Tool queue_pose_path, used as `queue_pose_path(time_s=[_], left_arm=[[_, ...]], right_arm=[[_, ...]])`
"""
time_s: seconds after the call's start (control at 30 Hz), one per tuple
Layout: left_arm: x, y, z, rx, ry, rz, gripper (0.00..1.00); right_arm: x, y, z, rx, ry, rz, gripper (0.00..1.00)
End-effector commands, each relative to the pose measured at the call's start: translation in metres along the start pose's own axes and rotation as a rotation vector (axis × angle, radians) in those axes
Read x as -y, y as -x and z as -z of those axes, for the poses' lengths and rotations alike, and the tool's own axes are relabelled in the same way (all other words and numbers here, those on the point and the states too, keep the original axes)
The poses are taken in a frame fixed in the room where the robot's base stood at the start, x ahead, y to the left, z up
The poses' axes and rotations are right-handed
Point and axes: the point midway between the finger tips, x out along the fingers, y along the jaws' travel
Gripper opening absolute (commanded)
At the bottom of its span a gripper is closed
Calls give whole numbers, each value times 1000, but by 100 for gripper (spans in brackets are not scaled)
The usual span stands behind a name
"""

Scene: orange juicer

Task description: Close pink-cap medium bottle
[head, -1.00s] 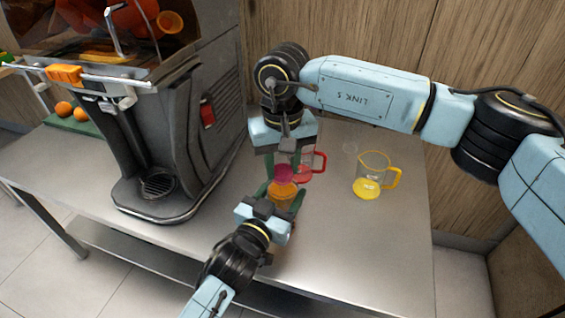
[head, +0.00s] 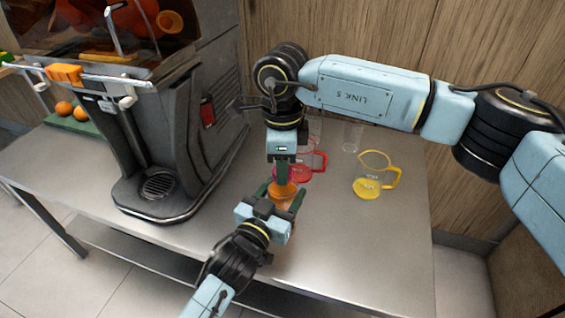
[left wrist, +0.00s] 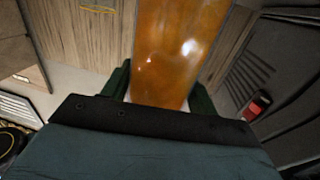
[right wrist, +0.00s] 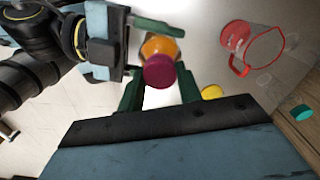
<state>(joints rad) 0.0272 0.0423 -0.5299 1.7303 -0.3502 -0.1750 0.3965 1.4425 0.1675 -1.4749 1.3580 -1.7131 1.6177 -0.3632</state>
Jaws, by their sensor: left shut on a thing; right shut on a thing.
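The orange-filled bottle (head: 284,189) is upright in my left gripper (head: 281,196), whose green fingers close on its sides. In the left wrist view the bottle (left wrist: 168,50) fills the space between the fingers. My right gripper (head: 282,178) points down over the bottle's top. In the right wrist view the pink cap (right wrist: 160,72) sits at the bottle's mouth, between the right gripper's fingers (right wrist: 160,88). I cannot tell how tightly it is seated. In the head view the right gripper hides the cap.
A red-handled jug (head: 312,163) stands just behind the grippers. A yellow-handled jug (head: 368,188) is to the right. The grey juicer (head: 165,150) stands on the left. Loose yellow (right wrist: 212,92) and teal (right wrist: 303,112) caps show in the right wrist view. The table's right front is clear.

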Motion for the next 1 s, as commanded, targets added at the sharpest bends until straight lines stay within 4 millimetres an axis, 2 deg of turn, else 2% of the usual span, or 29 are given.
queue_pose_path(time_s=[1.0], left_arm=[[0,0,-1,2,1,0,0]], right_arm=[[0,-1,0,-4,-1936,-5,7]])
